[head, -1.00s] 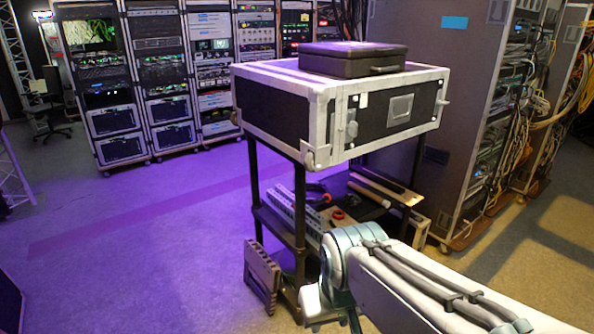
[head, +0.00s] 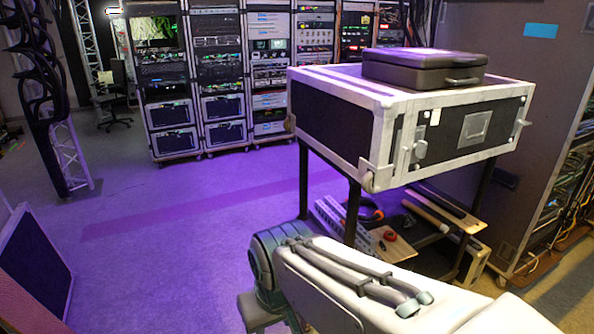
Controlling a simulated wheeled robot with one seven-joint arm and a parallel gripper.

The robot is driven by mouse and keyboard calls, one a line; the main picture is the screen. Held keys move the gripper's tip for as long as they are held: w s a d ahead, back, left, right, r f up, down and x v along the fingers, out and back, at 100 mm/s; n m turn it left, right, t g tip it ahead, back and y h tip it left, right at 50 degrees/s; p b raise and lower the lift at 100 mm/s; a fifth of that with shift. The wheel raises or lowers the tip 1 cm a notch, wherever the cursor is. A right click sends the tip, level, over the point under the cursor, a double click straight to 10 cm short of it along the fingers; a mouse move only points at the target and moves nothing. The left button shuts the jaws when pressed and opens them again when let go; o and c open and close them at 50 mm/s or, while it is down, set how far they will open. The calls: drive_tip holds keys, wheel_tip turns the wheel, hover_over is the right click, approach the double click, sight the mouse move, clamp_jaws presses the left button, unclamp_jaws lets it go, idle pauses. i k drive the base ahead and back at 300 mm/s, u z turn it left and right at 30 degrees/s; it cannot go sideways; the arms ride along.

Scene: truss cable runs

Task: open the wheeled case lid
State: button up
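The wheeled case (head: 336,121) is a black flight case with silver edges, latches and small corner wheels. It sits on top of a dark cart, right of centre in the head view. Its lid looks closed. A smaller black case (head: 424,67) with a handle lies flat on top of it. My arm reaches in from the lower right, in front of the cart and below the wheeled case. My gripper is out of the frame, so its state does not show.
The cart's lower shelf (head: 409,236) holds tools, a red ring and tubes. Tall equipment racks (head: 217,75) line the back. A cabinet with cables (head: 567,170) stands at the right, a dark panel (head: 36,262) at the left. The purple-lit floor left of the cart is clear.

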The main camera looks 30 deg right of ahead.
sight(363, 129)
drive_tip(key=u, duration=0.05)
drive_tip(key=i, duration=0.55)
drive_tip(key=z, duration=0.75)
drive_tip(key=i, duration=0.55)
drive_tip(key=z, duration=0.6)
